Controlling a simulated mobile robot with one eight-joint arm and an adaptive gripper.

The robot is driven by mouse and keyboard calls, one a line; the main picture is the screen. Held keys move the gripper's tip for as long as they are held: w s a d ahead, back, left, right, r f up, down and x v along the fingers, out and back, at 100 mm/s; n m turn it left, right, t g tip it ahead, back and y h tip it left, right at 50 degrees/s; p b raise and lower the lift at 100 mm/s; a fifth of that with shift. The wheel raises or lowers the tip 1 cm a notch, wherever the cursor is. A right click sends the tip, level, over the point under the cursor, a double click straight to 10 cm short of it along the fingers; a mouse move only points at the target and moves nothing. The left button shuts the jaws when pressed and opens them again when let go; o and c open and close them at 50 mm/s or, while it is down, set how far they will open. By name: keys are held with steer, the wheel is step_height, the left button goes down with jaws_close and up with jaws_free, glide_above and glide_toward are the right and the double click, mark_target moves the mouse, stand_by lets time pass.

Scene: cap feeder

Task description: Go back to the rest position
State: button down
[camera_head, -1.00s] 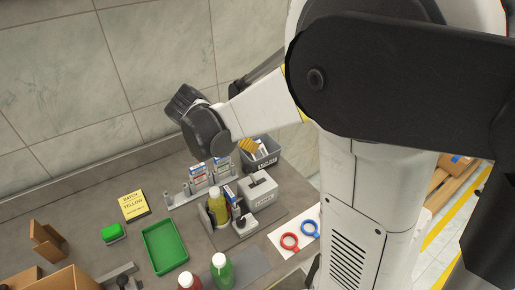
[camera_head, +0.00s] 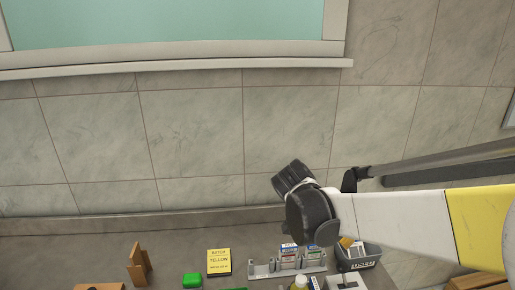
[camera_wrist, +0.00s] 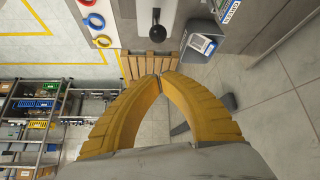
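My gripper (camera_wrist: 161,76) shows in the wrist view with its two yellow fingers curved inward and their tips together. Nothing shows between the tips, and it hangs clear of the objects around it. In the head view, the dark wrist end of my arm is above the back of the bench, right of centre.
The wrist view shows coloured rings (camera_wrist: 95,20) and shelving (camera_wrist: 35,110).

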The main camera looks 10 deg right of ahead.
steer(key=s+a+f+n+t+y+b, duration=0.2)
steer(key=s+a+n+t+y+b, duration=0.1)
steer(key=s+n, duration=0.3)
steer(key=s+a+f+n+t+y+b, duration=0.3)
steer(key=s+a+n+y, duration=0.1)
steer(key=s+a+n, duration=0.2)
steer(key=s+n, duration=0.1)
steer(key=n, duration=0.1)
steer(key=shift+n, duration=0.4)
